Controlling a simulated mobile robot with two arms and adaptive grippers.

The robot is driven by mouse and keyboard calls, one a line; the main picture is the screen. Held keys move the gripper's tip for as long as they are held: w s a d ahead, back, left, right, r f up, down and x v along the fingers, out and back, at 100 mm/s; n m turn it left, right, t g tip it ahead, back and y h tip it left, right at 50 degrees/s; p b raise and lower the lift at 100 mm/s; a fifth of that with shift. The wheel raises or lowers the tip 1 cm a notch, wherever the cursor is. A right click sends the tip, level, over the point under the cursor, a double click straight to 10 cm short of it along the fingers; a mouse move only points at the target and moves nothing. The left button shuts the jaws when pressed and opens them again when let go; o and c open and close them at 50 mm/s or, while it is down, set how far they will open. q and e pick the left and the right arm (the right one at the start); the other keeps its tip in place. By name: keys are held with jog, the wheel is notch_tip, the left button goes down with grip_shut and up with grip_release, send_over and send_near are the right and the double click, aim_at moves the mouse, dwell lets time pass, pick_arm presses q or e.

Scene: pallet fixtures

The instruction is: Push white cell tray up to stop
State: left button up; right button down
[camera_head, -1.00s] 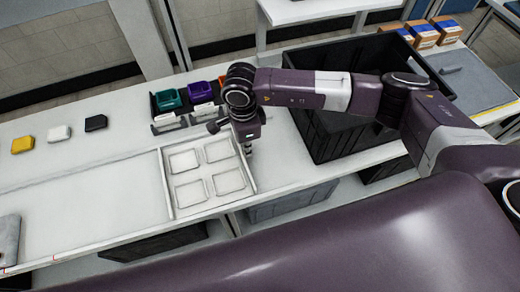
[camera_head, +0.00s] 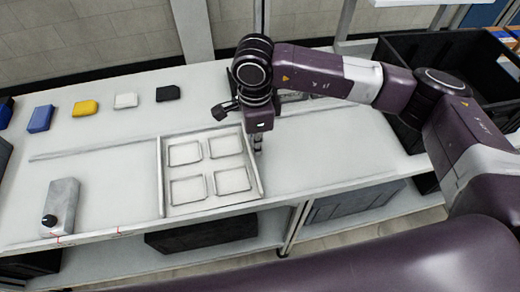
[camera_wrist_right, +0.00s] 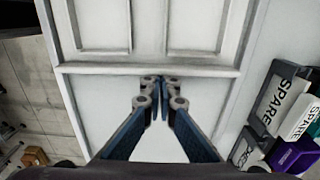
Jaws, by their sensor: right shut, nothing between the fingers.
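The white cell tray (camera_head: 207,169), with square recesses in rows, lies flat on the white bench between two thin raised side edges. My right gripper (camera_head: 258,148) points down at the tray's right side in the head view. In the right wrist view its fingers (camera_wrist_right: 161,88) are together and empty, close to the tray's near rim (camera_wrist_right: 110,69); I cannot tell whether they touch it. I cannot pick out the stop with certainty. My left gripper is out of view.
A grey block with a black knob (camera_head: 62,203) stands left of the tray. Blue, yellow (camera_head: 86,107), white and black pieces lie along the back. A large black crate (camera_head: 440,75) is at the right. Labelled bins (camera_wrist_right: 287,105) show in the wrist view. The bench between tray and block is clear.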

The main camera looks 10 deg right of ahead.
aim_at(232, 157)
jog(key=a+b, duration=0.3)
jog(key=a, duration=0.3)
jog(key=shift+s+f, duration=0.1)
jog(key=shift+a, duration=0.25)
jog(key=shift+d, duration=0.1)
